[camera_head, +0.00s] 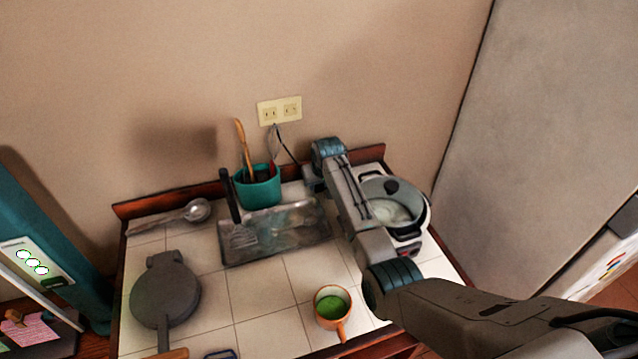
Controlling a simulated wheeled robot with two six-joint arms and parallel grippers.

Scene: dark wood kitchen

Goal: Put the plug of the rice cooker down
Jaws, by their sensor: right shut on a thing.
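The rice cooker (408,232), white with a dark-rimmed pot and a lid with a black knob, stands at the right of the tiled counter, partly behind my right arm. A thin dark cord (286,146) arches below the wall outlet (280,110) and runs down toward my right gripper (309,182). My right gripper is low near the counter's back edge, left of the rice cooker, and is shut. The plug is hidden at its fingers, and I cannot make out its shape. The outlet's right socket shows no plug. My left gripper is out of view.
A teal utensil pot (258,189) stands close left of my gripper. A ladle (185,214), a round grey pan (166,297) and an orange cup (332,306) occupy the counter. Bare tiles show between them.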

